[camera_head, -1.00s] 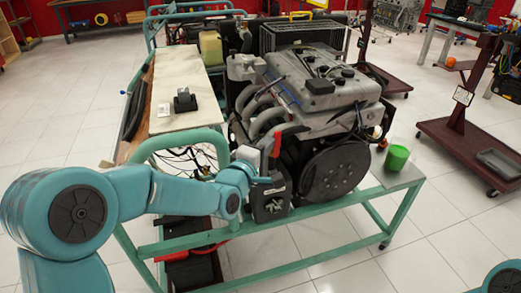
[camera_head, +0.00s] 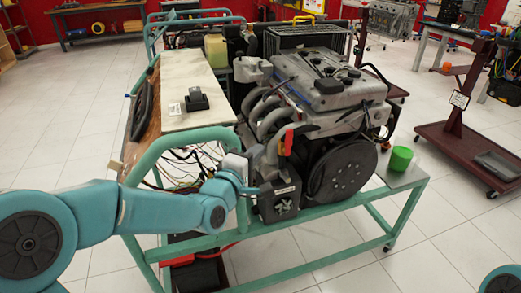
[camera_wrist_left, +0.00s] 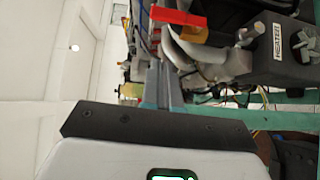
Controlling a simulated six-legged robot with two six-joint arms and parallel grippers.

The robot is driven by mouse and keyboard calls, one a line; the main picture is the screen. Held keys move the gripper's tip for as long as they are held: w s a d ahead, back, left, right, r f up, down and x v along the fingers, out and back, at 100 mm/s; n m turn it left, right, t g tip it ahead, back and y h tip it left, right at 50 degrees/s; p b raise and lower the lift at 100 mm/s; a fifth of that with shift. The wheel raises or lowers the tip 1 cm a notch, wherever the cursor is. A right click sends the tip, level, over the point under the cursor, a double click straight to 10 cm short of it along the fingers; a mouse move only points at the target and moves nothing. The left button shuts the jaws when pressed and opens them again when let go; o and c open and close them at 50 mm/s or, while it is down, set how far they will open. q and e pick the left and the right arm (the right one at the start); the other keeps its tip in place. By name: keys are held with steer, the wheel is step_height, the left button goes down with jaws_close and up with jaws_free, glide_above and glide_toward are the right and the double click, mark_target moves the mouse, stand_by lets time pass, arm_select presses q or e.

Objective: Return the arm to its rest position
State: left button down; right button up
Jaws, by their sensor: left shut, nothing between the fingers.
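My left arm (camera_head: 110,212) reaches in from the left in the head view. Its left gripper (camera_head: 256,156) is at the near left side of the engine, beside the black heater box (camera_head: 280,201) and the red-tipped lever (camera_head: 287,143). In the left wrist view the two grey fingers (camera_wrist_left: 162,82) are together with nothing between them. The heater box (camera_wrist_left: 287,45) is to their right and the red part (camera_wrist_left: 178,17) is just above. I cannot tell if the fingers touch anything. Only a small teal part of my right arm shows at bottom right; its gripper is out of view.
The engine (camera_head: 322,88) sits on a green frame (camera_head: 320,213) with a pale board (camera_head: 190,75) holding a black device (camera_head: 196,100). A green cup (camera_head: 400,158) stands on the frame's right shelf. A dark red stand (camera_head: 460,140) is at right. Near floor is clear.

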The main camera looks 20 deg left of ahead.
arm_select(q)
steer(key=s, duration=0.6)
steer(key=s+f+g+p, duration=0.2)
steer(key=f+g+p, duration=0.15)
steer(key=f, duration=0.65)
steer(key=s+f+g+p, duration=0.2)
steer(key=f+g+p, duration=0.15)
steer(key=f, duration=0.55)
steer(key=s+d+f+m+g+p, duration=0.1)
steer(key=s+f+m+g, duration=0.4)
steer(key=s, duration=0.5)
steer(key=s+d+f+m+g+p, duration=0.1)
steer(key=s+d+f+m+g, duration=0.3)
steer(key=s+f+m, duration=0.4)
steer(key=s+f+g, duration=0.1)
steer(key=s, duration=0.2)
steer(key=shift+s+f+m+h, duration=0.15)
steer(key=shift+s+m+h, duration=0.1)
steer(key=shift+m+h, duration=0.05)
